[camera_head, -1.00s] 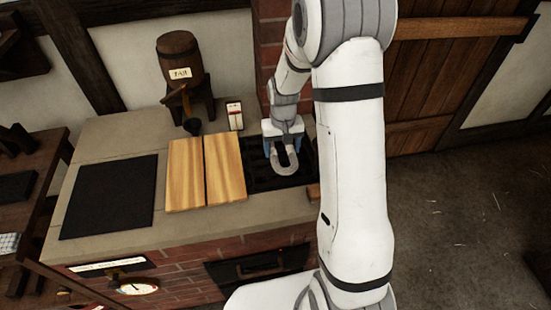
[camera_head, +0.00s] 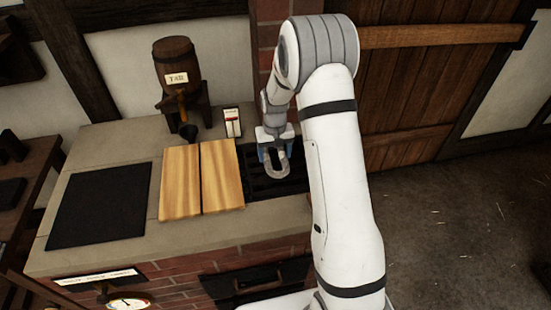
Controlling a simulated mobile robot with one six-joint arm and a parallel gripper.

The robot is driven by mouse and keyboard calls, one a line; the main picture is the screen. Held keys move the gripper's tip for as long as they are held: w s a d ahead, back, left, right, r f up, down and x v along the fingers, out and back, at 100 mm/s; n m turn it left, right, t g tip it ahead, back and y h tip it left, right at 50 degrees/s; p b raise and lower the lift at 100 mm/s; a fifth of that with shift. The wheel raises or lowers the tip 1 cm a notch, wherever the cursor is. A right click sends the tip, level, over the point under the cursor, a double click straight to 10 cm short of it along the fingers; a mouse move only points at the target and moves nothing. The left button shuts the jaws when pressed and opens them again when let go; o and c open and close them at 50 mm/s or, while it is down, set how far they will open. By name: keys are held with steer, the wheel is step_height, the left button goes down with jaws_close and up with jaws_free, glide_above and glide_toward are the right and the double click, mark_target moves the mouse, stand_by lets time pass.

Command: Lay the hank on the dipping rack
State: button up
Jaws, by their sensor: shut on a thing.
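The hank (camera_head: 276,173) is a pale grey U-shaped loop. My gripper (camera_head: 274,151) is shut on its far part, and the loop's rounded end points toward the camera. The hank is over the dark slatted rack (camera_head: 290,185), set in the stone top right of two wooden boards. I cannot tell whether the hank touches the slats or hangs just above them. My arm covers the rack's right side.
Two pale wooden boards (camera_head: 182,182) lie directly left of the rack. A black mat (camera_head: 98,205) lies farther left. A tar barrel (camera_head: 175,64) on a stand and a small upright card (camera_head: 232,122) stand behind. Bare stone (camera_head: 125,137) surrounds them.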

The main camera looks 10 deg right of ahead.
mark_target(275, 167)
steer(key=shift+f, duration=1.6)
steer(key=o, duration=1)
steer(key=shift+r, duration=0.15)
steer(key=s+r, duration=0.3)
steer(key=r, duration=0.6)
steer(key=s+r, duration=0.3)
steer(key=r, duration=0.7)
steer(key=s+r+t, duration=0.1)
steer(key=s+r, duration=0.1)
steer(key=s, duration=1)
steer(key=s+r+t+b, duration=0.1)
steer(key=s+r+t, duration=0.1)
steer(key=s, duration=1)
steer(key=shift+d+r, duration=0.25)
steer(key=shift+r, duration=0.5)
